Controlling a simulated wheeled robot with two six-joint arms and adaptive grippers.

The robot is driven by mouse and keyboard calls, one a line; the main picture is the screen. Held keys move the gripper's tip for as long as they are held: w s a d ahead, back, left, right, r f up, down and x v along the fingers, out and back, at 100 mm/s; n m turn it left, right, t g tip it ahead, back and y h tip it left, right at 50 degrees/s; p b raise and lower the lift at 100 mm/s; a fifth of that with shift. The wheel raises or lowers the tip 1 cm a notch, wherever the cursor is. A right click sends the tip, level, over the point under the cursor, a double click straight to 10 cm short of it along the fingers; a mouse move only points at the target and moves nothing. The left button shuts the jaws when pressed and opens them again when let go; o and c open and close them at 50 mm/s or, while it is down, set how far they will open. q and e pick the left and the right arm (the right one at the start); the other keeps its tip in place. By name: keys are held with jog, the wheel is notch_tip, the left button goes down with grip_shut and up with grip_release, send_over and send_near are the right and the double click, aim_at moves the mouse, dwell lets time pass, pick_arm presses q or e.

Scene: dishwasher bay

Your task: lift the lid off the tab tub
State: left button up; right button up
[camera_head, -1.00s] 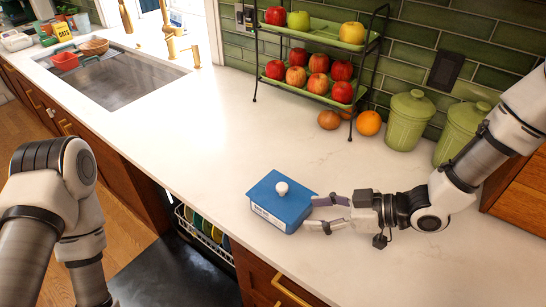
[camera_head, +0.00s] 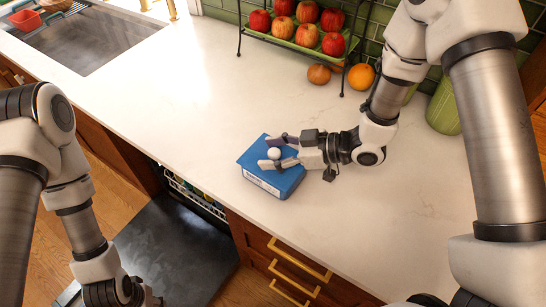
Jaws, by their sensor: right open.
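The tab tub (camera_head: 262,182) is a blue box with a white label on its front side, standing on the counter near the front edge. Its blue lid (camera_head: 254,152) is on top and has a round white knob (camera_head: 273,153). My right gripper (camera_head: 268,150) reaches in from the right over the lid. Its two fingers are apart, one on the far side and one on the near side of the knob. I cannot tell whether they touch it. My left gripper (camera_head: 135,300) is low at the bottom left, away from the tub, and partly cut off by the frame edge.
The pale counter (camera_head: 160,110) is clear left of the tub. A wire rack with apples (camera_head: 300,35) stands behind, with an orange (camera_head: 361,76) beside it. A green canister (camera_head: 443,108) is behind my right arm. The open dishwasher door (camera_head: 180,250) lies below, and the sink (camera_head: 85,40) is far left.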

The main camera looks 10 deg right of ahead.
jog(key=shift+s+d+r, duration=0.1)
jog(key=shift+s, duration=0.05)
jog(key=shift+c, duration=1.1)
jog(key=shift+d, duration=0.1)
jog(key=c, duration=0.5)
grip_shut()
